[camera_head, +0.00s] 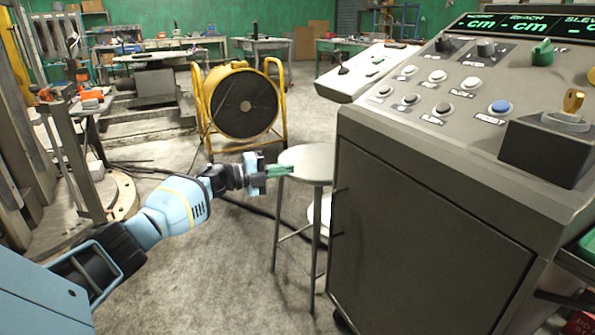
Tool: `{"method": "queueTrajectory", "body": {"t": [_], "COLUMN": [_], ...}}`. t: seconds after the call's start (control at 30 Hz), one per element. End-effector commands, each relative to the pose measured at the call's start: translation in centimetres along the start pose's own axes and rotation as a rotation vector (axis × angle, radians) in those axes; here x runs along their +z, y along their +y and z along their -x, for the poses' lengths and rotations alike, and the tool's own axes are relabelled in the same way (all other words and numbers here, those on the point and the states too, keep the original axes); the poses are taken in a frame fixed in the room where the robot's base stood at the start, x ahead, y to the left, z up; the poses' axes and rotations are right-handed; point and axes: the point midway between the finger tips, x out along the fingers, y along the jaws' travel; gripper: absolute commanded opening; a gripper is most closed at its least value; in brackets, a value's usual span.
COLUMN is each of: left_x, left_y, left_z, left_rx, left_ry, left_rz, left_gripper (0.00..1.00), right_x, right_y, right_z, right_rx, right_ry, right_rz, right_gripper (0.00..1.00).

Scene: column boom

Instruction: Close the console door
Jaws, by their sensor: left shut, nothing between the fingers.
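The grey console (455,175) stands at the right, its sloped panel carrying buttons, knobs and a lit display. Its door (425,245) is the large flat dark-grey panel on the front, below the controls. The door looks flush or nearly flush in its frame, with a thin dark seam; I cannot tell if a small gap is left. My left gripper (280,171) is shut and empty, with green fingertips pointing right. It is left of the door, apart from it, and overlaps the stool seat in the picture. My right gripper is not in view.
A round metal stool (309,163) stands just left of the console. A yellow-framed drum fan (244,103) stands behind my left gripper. A cable crosses the concrete floor (215,275). Workbenches line the green back wall.

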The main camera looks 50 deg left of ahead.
Motion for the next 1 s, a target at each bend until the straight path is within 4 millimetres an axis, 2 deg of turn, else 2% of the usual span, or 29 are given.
{"method": "queueTrajectory", "body": {"t": [0.2, 0.4, 0.87, 0.97, 1.0], "left_x": [2.4, 3.3, 3.3, 2.9, 2.4], "left_y": [0.1, 0.0, 0.0, 0.8, 1.6], "left_z": [2.9, 4.1, 4.2, 3.9, 3.6], "left_rx": [0.000, 0.000, 0.000, 0.004, 0.009], "left_ry": [-0.003, -0.001, 0.000, 0.003, 0.004], "left_rz": [-0.001, -0.002, -0.001, 0.009, 0.021], "left_gripper": [0.00, 0.00, 0.00, 0.00, 0.00], "right_x": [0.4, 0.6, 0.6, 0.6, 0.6], "right_y": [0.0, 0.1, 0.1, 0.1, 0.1], "right_z": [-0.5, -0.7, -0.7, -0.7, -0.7], "right_rx": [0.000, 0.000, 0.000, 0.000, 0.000], "right_ry": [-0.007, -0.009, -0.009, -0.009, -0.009], "right_rz": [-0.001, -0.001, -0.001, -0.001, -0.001], "right_gripper": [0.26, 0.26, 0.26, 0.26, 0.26]}}
